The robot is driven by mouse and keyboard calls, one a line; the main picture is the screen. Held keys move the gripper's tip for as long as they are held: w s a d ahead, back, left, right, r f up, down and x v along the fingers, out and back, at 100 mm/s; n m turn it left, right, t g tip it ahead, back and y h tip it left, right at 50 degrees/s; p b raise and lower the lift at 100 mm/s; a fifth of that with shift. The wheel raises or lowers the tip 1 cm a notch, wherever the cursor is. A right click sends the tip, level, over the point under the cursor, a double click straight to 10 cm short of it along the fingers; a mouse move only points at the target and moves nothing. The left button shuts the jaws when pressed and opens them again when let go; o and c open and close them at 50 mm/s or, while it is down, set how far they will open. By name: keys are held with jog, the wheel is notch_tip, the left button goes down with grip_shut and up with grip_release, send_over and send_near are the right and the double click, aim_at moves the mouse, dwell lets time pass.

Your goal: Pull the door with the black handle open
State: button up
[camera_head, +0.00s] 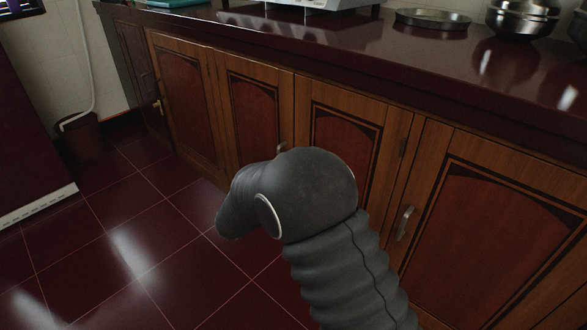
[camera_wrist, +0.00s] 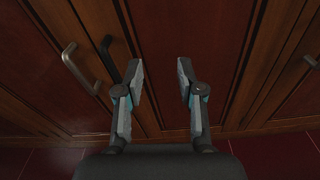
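In the wrist view, the black handle (camera_wrist: 107,58) is a slim upright bar on a brown wooden cabinet door. It stands just left of my gripper's left finger, with no clear contact visible. A lighter metal handle (camera_wrist: 78,68) is close beside it on the left. My gripper (camera_wrist: 161,70) is open and empty, its two fingers apart in front of a red-brown door panel (camera_wrist: 190,30). The doors in view look shut. In the head view, my arm hides the gripper, and I cannot make out the black handle there.
A dark glossy countertop (camera_head: 360,52) overhangs the doors, with a metal tray (camera_head: 432,19) and pots (camera_head: 522,18) on it. Another silver handle (camera_head: 404,222) is on the right door. Tiled floor (camera_head: 140,235) is clear at left; a bin (camera_head: 82,137) stands beyond.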

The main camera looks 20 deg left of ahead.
jog(key=s+a+f+n+t+y, duration=0.2)
jog(key=a+f+n+y, duration=0.15)
jog(key=a, duration=0.45)
jog(key=shift+h, duration=0.45)
jog(key=w+d, duration=0.1)
jog(key=w, duration=0.3)
jog(key=w+d, duration=0.1)
jog(key=w, duration=0.4)
jog(key=w+d, duration=0.1)
jog(key=w, duration=0.3)
jog(key=shift+w+d+f+b, duration=0.1)
jog(key=shift+w+f+b, duration=0.2)
grip_shut()
